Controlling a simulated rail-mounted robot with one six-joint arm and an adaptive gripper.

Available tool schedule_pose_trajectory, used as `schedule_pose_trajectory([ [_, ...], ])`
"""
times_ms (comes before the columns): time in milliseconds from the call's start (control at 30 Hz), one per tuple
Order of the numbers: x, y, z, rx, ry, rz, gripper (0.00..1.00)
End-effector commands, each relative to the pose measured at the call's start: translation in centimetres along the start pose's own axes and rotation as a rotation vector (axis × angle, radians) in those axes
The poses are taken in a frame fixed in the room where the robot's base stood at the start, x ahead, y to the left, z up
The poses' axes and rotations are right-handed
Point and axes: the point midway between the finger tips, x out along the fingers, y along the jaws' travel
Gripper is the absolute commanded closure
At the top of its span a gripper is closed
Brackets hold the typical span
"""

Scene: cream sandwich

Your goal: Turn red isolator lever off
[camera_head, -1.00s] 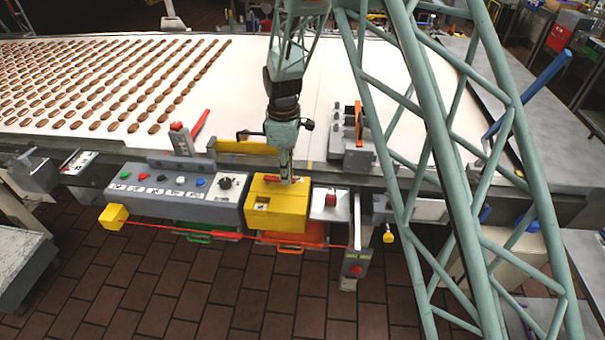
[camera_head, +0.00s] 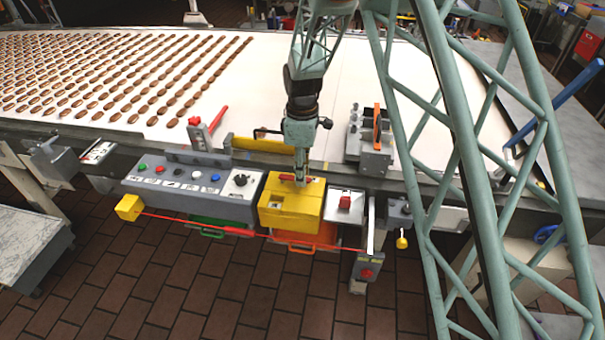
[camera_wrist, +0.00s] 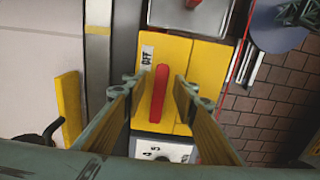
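The red isolator lever (camera_wrist: 159,92) is on the front of a yellow box (camera_wrist: 208,70) and points along the picture's vertical in the wrist view. An "OFF" label (camera_wrist: 147,56) is on the box near the lever's upper end. In the head view the yellow box (camera_head: 290,207) is on the control panel, with part of the red lever (camera_head: 287,177) showing at the fingertips. My gripper (camera_wrist: 158,88) is open, with one finger on each side of the lever. A gap shows on both sides in the wrist view. In the head view my gripper (camera_head: 299,183) is over the box's top.
A grey button panel (camera_head: 185,183) adjoins the box on the left, and a plate with a red button (camera_head: 345,201) is on the right. A red cord (camera_head: 200,221) runs along the front. A conveyor (camera_head: 300,70) lies behind.

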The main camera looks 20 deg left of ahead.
Motion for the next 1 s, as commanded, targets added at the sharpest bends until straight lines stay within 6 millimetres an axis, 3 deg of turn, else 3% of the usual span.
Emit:
schedule_pose_trajectory([
  [467,-1.1,0.0,0.0,0.001,0.001,0.001,0.74],
  [667,-3.0,0.0,0.0,0.001,0.0,0.001,0.74],
  [1000,-7.9,0.1,0.0,0.0,0.001,0.002,0.74],
])
